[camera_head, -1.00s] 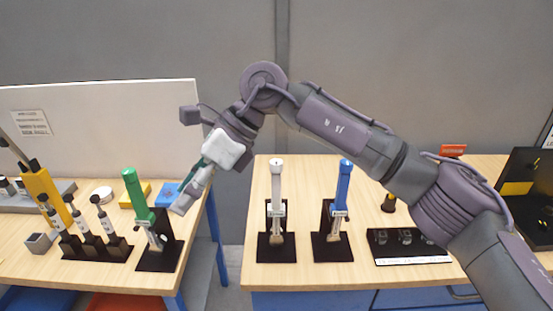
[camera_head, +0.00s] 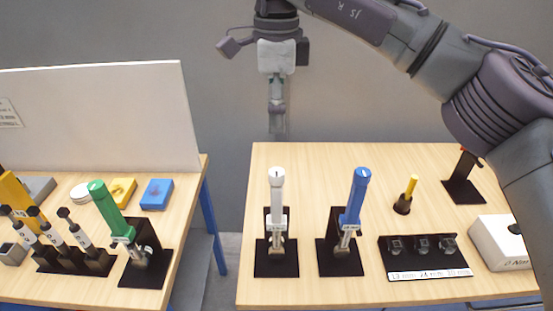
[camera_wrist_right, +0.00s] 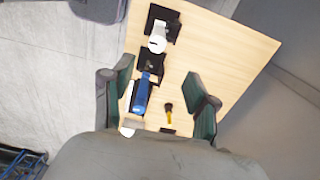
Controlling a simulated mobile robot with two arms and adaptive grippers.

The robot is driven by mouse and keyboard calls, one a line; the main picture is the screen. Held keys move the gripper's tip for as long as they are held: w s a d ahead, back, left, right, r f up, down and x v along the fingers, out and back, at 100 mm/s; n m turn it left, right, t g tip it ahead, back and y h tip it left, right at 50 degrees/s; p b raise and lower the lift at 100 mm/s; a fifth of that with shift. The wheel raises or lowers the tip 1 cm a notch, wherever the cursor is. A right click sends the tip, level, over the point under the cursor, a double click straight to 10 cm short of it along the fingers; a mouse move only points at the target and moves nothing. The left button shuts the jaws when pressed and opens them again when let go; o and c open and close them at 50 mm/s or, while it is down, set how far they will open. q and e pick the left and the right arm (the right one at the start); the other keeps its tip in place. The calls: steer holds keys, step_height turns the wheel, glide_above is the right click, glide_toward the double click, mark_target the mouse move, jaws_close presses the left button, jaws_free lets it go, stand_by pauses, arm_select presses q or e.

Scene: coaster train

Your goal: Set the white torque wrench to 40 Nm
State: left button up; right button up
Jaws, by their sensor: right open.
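The white torque wrench (camera_head: 277,200) stands upright in a black stand (camera_head: 277,262) at the left of the right-hand table. It also shows in the right wrist view (camera_wrist_right: 157,40), beyond the fingers. My right gripper (camera_head: 277,122) hangs pointing down, above and behind the white wrench in the head view, apart from it. In the right wrist view its green-padded fingers (camera_wrist_right: 162,92) are spread with nothing held between them. The scale on the wrench is too small to read. My left gripper is out of view.
A blue wrench (camera_head: 356,198) stands right of the white one; a green wrench (camera_head: 108,208) stands on the left table. A socket holder (camera_head: 425,262), a yellow-handled tool (camera_head: 410,190) and a white tester box (camera_head: 502,243) stand further right. A gap separates the tables.

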steer(key=p, duration=0.2)
glide_above(277, 172)
steer(key=f, duration=0.5)
steer(key=shift+s, duration=0.2)
steer(key=f, duration=0.3)
steer(key=shift+w+f, duration=0.2)
steer(key=shift+w, duration=0.1)
step_height(277, 172, down, 3)
steer(key=shift+f+p, duration=0.15)
steer(key=shift+p, duration=0.55)
steer(key=shift+f, duration=0.4)
steer(key=shift+c, duration=0.5)
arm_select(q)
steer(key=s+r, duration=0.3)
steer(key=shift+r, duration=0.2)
arm_select(e)
jaws_close()
